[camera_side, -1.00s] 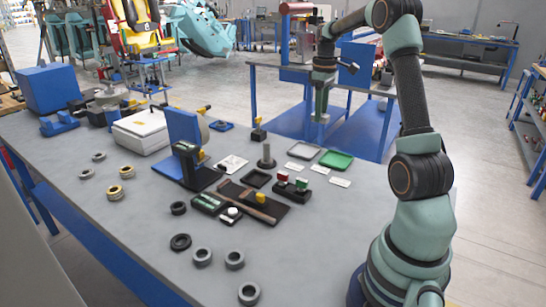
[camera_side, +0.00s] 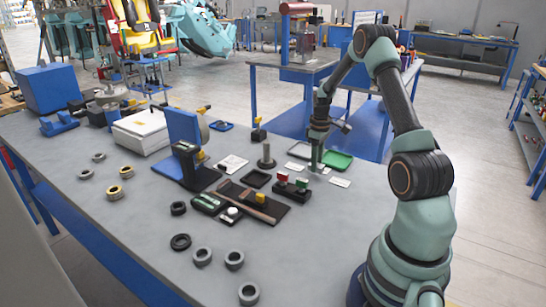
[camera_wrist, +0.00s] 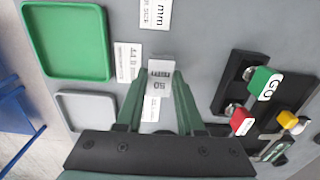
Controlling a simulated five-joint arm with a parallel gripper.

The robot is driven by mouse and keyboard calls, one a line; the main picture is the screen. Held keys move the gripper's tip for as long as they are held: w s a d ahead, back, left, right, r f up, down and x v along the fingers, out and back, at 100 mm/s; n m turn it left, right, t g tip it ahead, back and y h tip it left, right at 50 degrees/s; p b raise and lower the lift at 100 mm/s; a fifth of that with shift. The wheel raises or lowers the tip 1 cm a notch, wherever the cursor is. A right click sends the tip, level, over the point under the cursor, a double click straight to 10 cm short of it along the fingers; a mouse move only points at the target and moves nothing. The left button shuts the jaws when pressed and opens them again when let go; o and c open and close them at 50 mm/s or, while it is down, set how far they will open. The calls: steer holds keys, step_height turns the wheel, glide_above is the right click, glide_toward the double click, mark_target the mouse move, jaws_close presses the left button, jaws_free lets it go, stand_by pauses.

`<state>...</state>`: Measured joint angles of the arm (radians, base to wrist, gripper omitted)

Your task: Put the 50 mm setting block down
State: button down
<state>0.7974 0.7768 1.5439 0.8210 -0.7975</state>
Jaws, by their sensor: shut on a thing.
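The 50 mm setting block (camera_wrist: 161,80) is a small pale block with "50 mm" printed on its end, seen in the wrist view. My gripper (camera_wrist: 160,98) is shut on it, with one green finger on each side. In the side view my gripper (camera_side: 316,168) points down, low over the table beside the green tray (camera_side: 338,160). The block cannot be made out in that view. I cannot tell whether it touches the table. White label cards (camera_wrist: 126,62) lie on the table close around the block in the wrist view.
The green tray (camera_wrist: 103,72) and a pale tray (camera_wrist: 60,98) lie left of the fingers in the wrist view. A black stand with green GO (camera_wrist: 263,84) and red (camera_wrist: 241,122) blocks is to the right. A grey post (camera_side: 266,158) stands nearby in the side view.

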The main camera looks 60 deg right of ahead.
steer(key=shift+f, duration=1.05)
steer(key=shift+f, duration=0.15)
steer(key=c, duration=0.5)
jaws_free()
